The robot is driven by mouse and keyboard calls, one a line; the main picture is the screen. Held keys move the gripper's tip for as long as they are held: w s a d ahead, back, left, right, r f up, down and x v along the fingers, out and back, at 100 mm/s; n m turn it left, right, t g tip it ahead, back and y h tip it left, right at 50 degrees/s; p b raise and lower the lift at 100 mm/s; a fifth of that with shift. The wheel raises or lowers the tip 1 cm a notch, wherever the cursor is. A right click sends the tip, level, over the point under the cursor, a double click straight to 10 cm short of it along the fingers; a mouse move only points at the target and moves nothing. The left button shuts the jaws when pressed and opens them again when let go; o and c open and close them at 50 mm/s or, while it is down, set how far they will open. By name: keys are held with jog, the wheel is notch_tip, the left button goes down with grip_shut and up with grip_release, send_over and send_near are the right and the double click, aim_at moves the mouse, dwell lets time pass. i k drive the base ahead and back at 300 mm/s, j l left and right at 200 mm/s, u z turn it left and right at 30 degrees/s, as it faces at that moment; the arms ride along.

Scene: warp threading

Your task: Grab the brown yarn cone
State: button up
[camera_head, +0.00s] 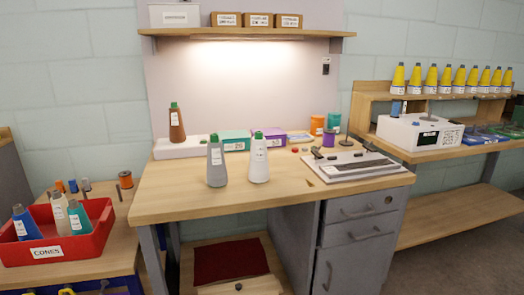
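The brown yarn cone (177,124) stands upright at the back left of the wooden workbench. My gripper does not show in this view. Nothing covers the brown cone from here.
A grey cone (216,163) and a white cone (258,160) stand in front, to the right. Behind them are a green box (235,135) and a purple box. A red bin (62,246) of cones is at left. The bench's front left is clear.

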aim_at(177, 132)
jog(key=i+j+u, duration=0.15)
jog(key=i, duration=0.35)
jog(key=i+j+u, duration=0.2)
jog(key=i, duration=0.3)
jog(key=k+l, duration=0.05)
jog(key=l, duration=0.05)
